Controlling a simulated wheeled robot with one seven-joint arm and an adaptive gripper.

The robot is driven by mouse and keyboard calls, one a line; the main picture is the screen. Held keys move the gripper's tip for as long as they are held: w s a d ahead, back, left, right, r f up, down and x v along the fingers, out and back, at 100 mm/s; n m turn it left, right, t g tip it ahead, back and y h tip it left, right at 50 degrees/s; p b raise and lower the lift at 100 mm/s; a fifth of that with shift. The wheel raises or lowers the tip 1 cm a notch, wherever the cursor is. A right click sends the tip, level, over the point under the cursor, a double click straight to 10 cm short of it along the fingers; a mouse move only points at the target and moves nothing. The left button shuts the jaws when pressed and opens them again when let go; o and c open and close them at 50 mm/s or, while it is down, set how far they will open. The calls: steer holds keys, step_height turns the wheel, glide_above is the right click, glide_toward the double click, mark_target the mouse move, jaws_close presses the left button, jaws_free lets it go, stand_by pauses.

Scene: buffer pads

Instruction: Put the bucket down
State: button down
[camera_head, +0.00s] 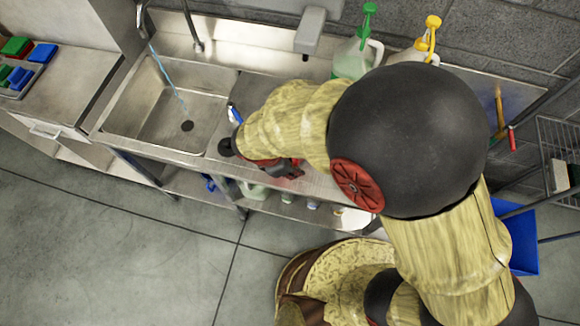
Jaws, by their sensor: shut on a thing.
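My gripper (283,168) is over the front edge of the steel sink counter (118,149), right of the basin. My arm covers much of it, and its dark fingers are small and hard to make out. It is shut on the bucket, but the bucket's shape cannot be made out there. A small dark round thing (226,147) and a blue-and-white thing (235,114) show just left of my wrist; I cannot tell what they are.
The sink basin (170,112) has water running from the tap (189,28). Jugs with a green top (369,12) and a yellow top (432,28) stand at the back. Bottles (286,198) are on the lower shelf. A blue bin (522,240) is at right. The floor (110,235) at left is clear.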

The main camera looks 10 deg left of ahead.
steer(key=shift+a+f, duration=0.1)
steer(key=shift+f, duration=1)
steer(key=shift+f+b, duration=0.4)
steer(key=shift+f, duration=0.05)
steer(key=c, duration=1.9)
jaws_free()
steer(key=shift+o, duration=0.3)
steer(key=shift+s, duration=0.1)
steer(key=shift+r, duration=0.35)
steer(key=p+v, duration=0.2)
steer(key=v, duration=1)
